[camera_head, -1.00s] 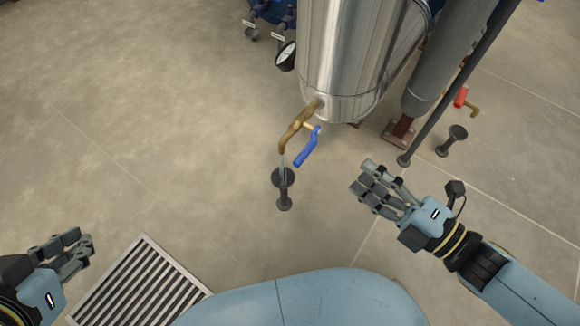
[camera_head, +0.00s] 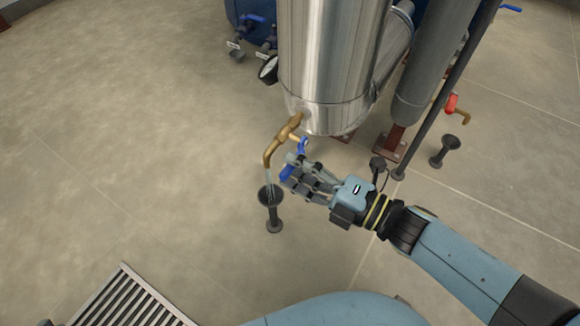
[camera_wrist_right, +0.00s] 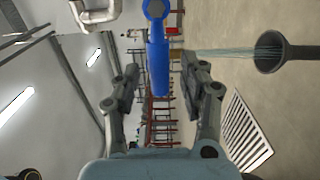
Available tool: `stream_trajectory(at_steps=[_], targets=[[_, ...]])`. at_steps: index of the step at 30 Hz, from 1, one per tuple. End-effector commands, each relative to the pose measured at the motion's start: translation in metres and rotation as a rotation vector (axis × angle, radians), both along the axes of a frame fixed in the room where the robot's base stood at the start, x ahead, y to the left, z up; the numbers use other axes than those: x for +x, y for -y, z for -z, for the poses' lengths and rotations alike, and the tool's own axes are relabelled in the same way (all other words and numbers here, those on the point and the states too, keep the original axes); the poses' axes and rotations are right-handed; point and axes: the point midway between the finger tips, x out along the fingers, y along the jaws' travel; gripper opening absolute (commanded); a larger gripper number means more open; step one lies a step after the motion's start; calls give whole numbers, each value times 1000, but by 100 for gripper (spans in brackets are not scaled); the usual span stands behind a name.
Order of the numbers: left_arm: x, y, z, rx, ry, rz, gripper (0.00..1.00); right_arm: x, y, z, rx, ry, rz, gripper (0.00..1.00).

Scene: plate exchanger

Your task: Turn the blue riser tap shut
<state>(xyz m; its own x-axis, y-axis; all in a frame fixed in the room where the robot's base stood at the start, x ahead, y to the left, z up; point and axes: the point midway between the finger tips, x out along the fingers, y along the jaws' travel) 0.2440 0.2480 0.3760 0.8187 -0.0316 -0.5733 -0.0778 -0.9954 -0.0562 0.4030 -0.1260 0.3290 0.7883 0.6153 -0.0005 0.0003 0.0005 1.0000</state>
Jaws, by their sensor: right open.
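The blue riser tap has a brass body (camera_head: 283,140) low on the steel vessel, with its spout turned down. Its blue lever (camera_head: 303,146) is partly hidden by my right gripper (camera_head: 297,178). Water runs from the spout into a dark funnel drain (camera_head: 270,197). In the right wrist view, the end of the blue lever (camera_wrist_right: 159,65) lies between the two open fingers, with a gap on each side. The stream and funnel (camera_wrist_right: 270,52) show at the right there. My left gripper is out of the head view.
The steel vessel (camera_head: 322,60) stands just behind the tap. A red-handled tap (camera_head: 452,105) and another funnel (camera_head: 446,150) stand to the right, past a dark post (camera_head: 440,100). A floor grating (camera_head: 125,300) lies at front left. The left floor is clear.

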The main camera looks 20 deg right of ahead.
Motion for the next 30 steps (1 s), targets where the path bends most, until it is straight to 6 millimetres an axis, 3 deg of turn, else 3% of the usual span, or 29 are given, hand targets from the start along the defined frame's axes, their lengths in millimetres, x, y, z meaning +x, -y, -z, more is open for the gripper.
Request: stream_trajectory(at_steps=[4,13,23,30], targets=[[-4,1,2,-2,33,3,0,10,-8,0,1,0,0,43],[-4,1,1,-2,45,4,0,13,-10,-1,0,0,0,43],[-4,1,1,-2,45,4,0,12,-9,0,0,0,0,1],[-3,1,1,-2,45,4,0,12,-9,0,0,0,0,0]])
